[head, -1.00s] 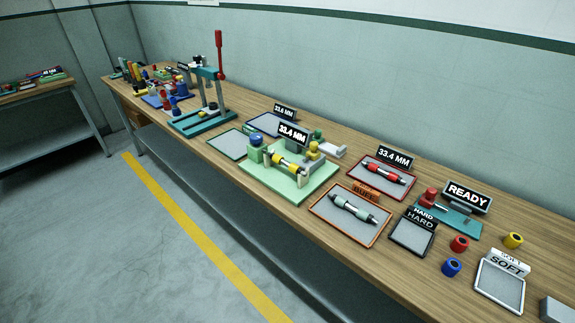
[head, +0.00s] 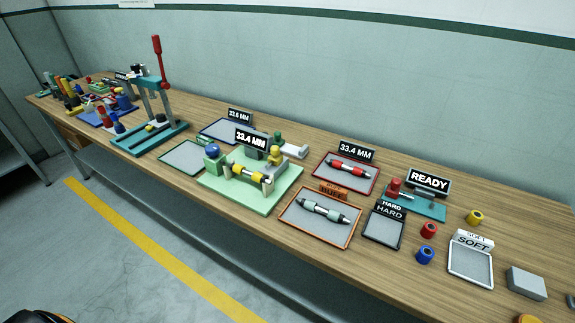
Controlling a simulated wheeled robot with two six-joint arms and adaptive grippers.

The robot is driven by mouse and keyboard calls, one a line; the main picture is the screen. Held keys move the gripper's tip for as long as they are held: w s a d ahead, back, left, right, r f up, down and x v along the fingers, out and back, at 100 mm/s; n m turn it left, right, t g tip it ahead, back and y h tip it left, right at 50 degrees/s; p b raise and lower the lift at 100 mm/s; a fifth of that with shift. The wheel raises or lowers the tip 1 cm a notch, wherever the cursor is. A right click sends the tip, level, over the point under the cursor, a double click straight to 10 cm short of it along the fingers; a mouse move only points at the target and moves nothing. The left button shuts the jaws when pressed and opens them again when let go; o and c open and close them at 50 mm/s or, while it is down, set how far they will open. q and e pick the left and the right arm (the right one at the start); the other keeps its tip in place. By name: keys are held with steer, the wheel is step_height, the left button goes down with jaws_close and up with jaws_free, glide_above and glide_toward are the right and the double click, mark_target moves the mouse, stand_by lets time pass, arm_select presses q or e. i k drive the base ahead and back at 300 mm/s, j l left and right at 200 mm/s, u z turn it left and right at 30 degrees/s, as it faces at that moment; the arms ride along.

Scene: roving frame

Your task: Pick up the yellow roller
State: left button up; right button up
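The yellow roller (head: 248,173) lies in a light green measuring fixture (head: 222,192) near the middle of the bench. It sits between the fixture's grey supports, below a display that reads 33.4 MM (head: 252,139). The supports cover part of its ends. Neither of my grippers shows in the head view, so nothing is seen touching the roller.
On the wooden bench (head: 330,258), a roller with pale green bands (head: 325,209) lies in an orange-rimmed tray and a red roller (head: 349,168) in a red-rimmed tray. A teal lever press (head: 150,140) stands left. Grey floor (head: 110,270) lies clear in front.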

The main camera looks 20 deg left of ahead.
mark_target(260, 178)
steer(key=i+j+z, duration=0.2)
steer(key=j+z, duration=0.2)
steer(key=j, duration=0.65)
steer(key=j+z, duration=0.4)
steer(key=j, duration=0.65)
steer(key=j+z, duration=0.4)
steer(key=j, duration=0.75)
steer(key=k, duration=0.05)
